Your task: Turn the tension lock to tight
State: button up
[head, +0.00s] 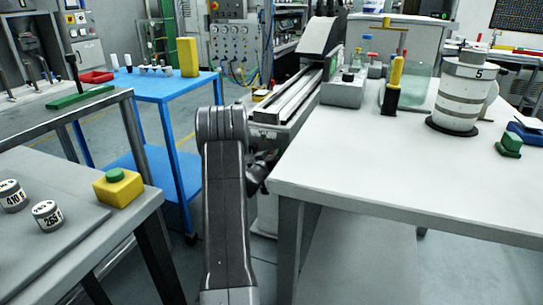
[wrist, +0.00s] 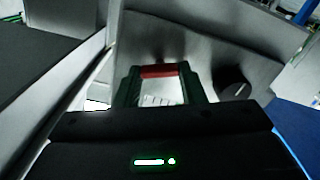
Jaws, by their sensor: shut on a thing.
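In the wrist view a red bar (wrist: 158,71), which looks like the handle of the tension lock, lies crosswise between the fingertips of my gripper (wrist: 159,82). The dark green fingers are shut on its two ends. A pale plate with dark tick marks (wrist: 158,98) shows between the fingers, just below the bar. The lock's pointer and its exact setting cannot be made out. In the head view my gripper (head: 262,165) is mostly hidden behind my arm, low beside the grey machine (head: 283,118); the lock itself is hidden there.
A black round knob (wrist: 235,91) sits on the grey metal face right of my fingers. The white table (head: 400,175) stands close on the right. A blue cart (head: 150,88) and a grey bench (head: 75,245) stand on the left.

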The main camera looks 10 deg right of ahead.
jog(key=shift+m+b, duration=1.35)
jog(key=shift+m, duration=0.75)
jog(key=o, duration=1)
jog(key=p+v, duration=0.2)
jog(key=v, duration=1.1)
jog(key=shift+s+a, duration=0.25)
jog(key=shift+s, duration=0.1)
jog(key=shift+w, duration=0.1)
